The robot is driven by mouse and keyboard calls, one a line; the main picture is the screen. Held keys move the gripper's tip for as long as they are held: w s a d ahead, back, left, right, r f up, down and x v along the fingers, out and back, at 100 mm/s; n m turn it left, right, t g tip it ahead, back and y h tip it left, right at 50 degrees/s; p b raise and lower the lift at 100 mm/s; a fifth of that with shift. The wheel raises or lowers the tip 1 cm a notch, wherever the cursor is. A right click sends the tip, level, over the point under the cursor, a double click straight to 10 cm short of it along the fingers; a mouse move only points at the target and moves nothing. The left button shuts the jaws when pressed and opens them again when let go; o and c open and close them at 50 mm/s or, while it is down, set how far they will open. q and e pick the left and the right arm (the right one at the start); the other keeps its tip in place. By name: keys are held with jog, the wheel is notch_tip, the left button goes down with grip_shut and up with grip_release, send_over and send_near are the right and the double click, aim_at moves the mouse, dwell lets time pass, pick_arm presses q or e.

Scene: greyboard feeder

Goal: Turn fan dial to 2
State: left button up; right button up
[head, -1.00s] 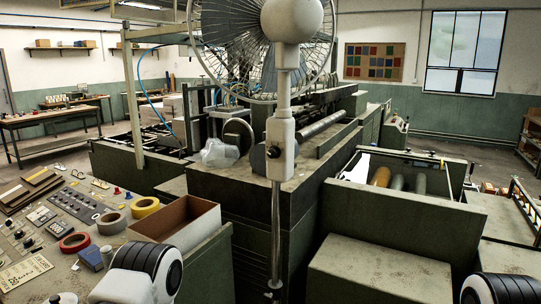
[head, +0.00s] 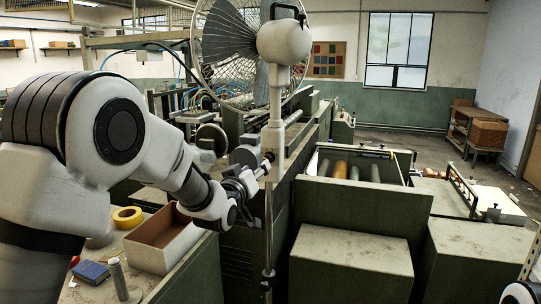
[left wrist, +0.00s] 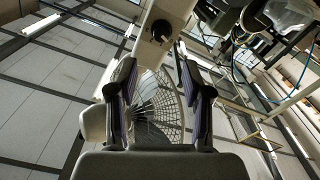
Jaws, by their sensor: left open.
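The fan (head: 236,45) stands on a pole with a pale control box (head: 274,135). The small dark fan dial (head: 269,157) is on the box's left side. In the left wrist view the dial (left wrist: 160,31) is a round black knob on the pale box, above the fingertips in the picture and roughly centred between them. My left gripper (head: 262,170) is right beside the box, close to the dial. Its two fingers (left wrist: 158,66) are apart with nothing held between them. Dial markings are too small to read. My right gripper is out of view.
The wire fan guard (left wrist: 160,105) shows beyond the fingers. A green machine (head: 235,125) stands behind the pole. An open cardboard box (head: 165,238), yellow tape (head: 127,217) and a blue box (head: 91,272) sit on the left bench. The thin lower pole (head: 268,235) stands beside the gripper.

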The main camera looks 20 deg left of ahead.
aim_at(267, 158)
pick_arm(q)
jog(key=w+p, duration=0.3)
jog(key=w, duration=0.4)
jog(key=shift+w+d+f+p, duration=0.1)
jog(key=shift+w+p, duration=0.25)
jog(key=shift+w, duration=0.05)
jog(key=shift+w+f, duration=0.15)
jog(key=shift+w, duration=0.25)
jog(key=shift+w+d, duration=0.1)
grip_shut()
